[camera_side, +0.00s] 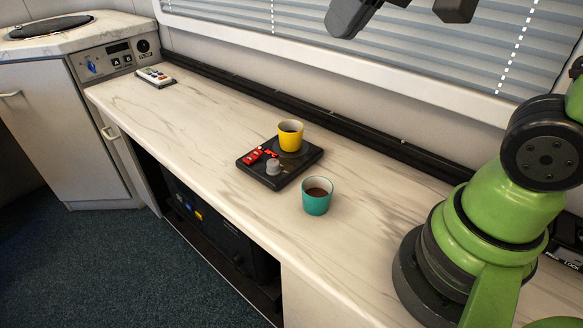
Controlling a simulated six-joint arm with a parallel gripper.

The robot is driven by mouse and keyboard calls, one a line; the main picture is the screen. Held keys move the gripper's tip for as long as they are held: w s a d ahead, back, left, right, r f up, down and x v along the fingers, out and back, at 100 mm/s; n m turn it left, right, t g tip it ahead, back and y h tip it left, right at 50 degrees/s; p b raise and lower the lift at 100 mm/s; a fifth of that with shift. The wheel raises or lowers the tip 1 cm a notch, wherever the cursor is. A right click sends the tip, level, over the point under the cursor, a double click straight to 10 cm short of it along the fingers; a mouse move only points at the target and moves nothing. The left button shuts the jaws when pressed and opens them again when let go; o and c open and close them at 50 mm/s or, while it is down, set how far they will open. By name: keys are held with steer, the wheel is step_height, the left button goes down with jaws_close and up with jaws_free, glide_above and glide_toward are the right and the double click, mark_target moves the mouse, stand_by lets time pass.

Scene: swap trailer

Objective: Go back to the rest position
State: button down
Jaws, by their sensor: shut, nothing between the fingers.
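My gripper (347,20) shows at the top edge, dark grey and partly cut off by the frame. It is raised well above the counter in front of the window blind. Its fingers are shut and it holds nothing. It is apart from everything on the counter.
On the marbled counter (200,130), a black tray device (296,174) carries a yellow cup (290,135), a red item (252,158) and a grey knob (273,167). A teal cup (316,197) with brown contents stands beside it. A remote (155,77) lies far left. The blind (400,50) is behind.

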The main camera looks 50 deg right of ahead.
steer(key=s+f+m+t, duration=0.1)
steer(key=s, duration=0.7)
steer(key=shift+s+a+f, duration=0.2)
steer(key=shift+s, duration=0.15)
